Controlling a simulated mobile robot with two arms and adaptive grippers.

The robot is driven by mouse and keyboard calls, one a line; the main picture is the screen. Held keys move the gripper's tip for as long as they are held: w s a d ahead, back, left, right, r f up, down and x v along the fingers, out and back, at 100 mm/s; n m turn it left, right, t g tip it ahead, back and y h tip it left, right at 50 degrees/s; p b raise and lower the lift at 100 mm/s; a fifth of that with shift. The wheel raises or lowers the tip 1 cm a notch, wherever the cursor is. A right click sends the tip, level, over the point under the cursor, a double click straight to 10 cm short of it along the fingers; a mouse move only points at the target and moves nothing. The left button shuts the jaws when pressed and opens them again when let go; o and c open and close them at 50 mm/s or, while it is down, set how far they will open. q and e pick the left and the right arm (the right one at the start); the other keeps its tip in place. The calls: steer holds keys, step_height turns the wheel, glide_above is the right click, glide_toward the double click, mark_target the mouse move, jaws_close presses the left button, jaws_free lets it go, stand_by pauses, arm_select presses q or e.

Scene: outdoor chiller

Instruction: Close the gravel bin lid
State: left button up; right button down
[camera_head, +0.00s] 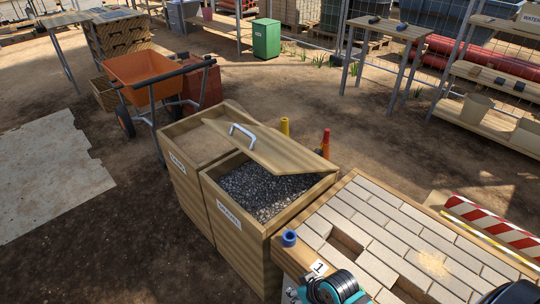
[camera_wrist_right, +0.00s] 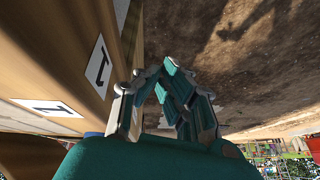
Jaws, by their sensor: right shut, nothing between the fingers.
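The gravel bin (camera_head: 228,222) is a wooden box with a white label on its front, below centre in the head view. Dark grey gravel (camera_head: 262,192) shows inside. Its wooden lid (camera_head: 280,150) is tilted up over the back of the bin, leaving the front open. A pale metal handle (camera_head: 243,132) sits near the lid's left end. My right gripper (camera_wrist_right: 163,72) is shut and empty in the right wrist view, beside a wooden edge with number cards. In the head view its teal body is at the bottom, right of the bin and apart from the lid. My left gripper is out of view.
A second wooden bin (camera_head: 200,138) with sand adjoins on the left. A brick-topped bench (camera_head: 400,235) with a blue cup (camera_head: 289,238) stands close on the right. An orange wheelbarrow (camera_head: 145,75) is behind the bins. Bare ground lies front left.

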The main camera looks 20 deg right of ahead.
steer(key=w+d+r+m+t+y, duration=0.1)
steer(key=w+d+r+t+y, duration=0.35)
steer(key=w+r, duration=1.2)
step_height(320, 180, up, 12)
steer(key=m+t+p, duration=0.1)
steer(key=t, duration=0.4)
glide_above(270, 164)
steer(key=w+d, duration=0.1)
steer(key=d, duration=0.1)
steer(key=shift+w+a+g, duration=0.1)
steer(key=shift+w+g, duration=0.05)
steer(key=shift+g, duration=0.1)
steer(key=shift+s+a+f+p, duration=0.2)
steer(key=shift+a+f, duration=0.1)
steer(key=shift+f, duration=0.25)
steer(key=shift+s+a+f+p, duration=0.15)
steer(key=shift+a+f+p, duration=0.1)
steer(key=shift+f, duration=0.3)
steer(key=shift+s+a+f, duration=0.15)
steer(key=shift+a+f, duration=0.1)
steer(key=shift+f, duration=0.25)
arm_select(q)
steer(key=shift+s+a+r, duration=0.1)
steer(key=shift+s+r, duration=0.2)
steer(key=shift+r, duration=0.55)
